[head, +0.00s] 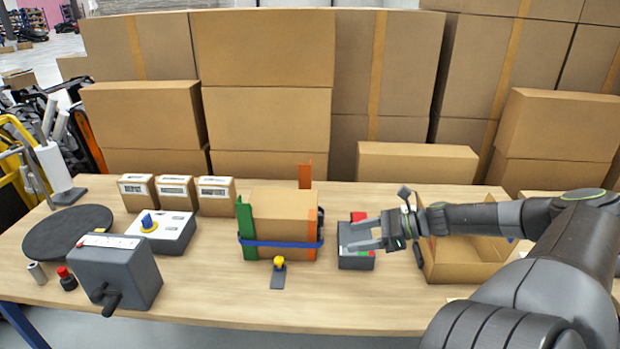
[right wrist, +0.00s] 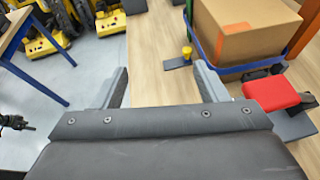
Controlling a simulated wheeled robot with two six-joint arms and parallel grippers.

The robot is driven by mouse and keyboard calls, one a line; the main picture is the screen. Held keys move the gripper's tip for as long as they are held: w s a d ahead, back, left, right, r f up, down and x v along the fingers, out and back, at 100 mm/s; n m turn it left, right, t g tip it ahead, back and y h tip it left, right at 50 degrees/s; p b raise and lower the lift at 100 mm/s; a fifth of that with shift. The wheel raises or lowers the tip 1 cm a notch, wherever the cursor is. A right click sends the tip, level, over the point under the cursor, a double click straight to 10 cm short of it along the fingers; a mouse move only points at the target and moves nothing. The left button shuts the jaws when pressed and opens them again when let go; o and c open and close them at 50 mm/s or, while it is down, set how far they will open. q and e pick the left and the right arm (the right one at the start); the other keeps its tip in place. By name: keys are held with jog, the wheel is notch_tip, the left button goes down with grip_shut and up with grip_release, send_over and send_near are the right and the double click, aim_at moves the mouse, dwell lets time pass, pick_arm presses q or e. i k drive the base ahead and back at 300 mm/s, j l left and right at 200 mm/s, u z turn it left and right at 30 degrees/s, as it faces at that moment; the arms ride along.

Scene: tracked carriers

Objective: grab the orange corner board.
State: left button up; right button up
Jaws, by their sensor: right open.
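A brown carton (head: 282,211) stands on the table with a blue strap (head: 285,243) around its lower part. An upright orange corner board (head: 311,240) is at its front right edge, and part of it shows in the right wrist view (right wrist: 306,30). Another orange upright piece (head: 305,176) rises behind the carton. A green corner board (head: 246,230) is at the front left edge. My right gripper (head: 350,237) is open and empty, right of the carton, its fingers pointing left and apart from the orange board.
A dark tray (head: 356,262) with red and green parts lies under my right gripper. An open carton (head: 460,262) is to the right. A yellow-knobbed piece (head: 279,265) stands in front of the strapped carton. A grey cranked box (head: 118,272) is at left. The front table strip is mostly clear.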

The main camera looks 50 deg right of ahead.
aim_at(304, 169)
jog(key=i+l, duration=0.2)
jog(key=l, duration=0.2)
jog(key=i+l, duration=0.2)
jog(key=l, duration=0.2)
jog(key=i+l, duration=0.15)
jog(key=l, duration=0.25)
jog(key=i+l, duration=0.2)
jog(key=l, duration=0.2)
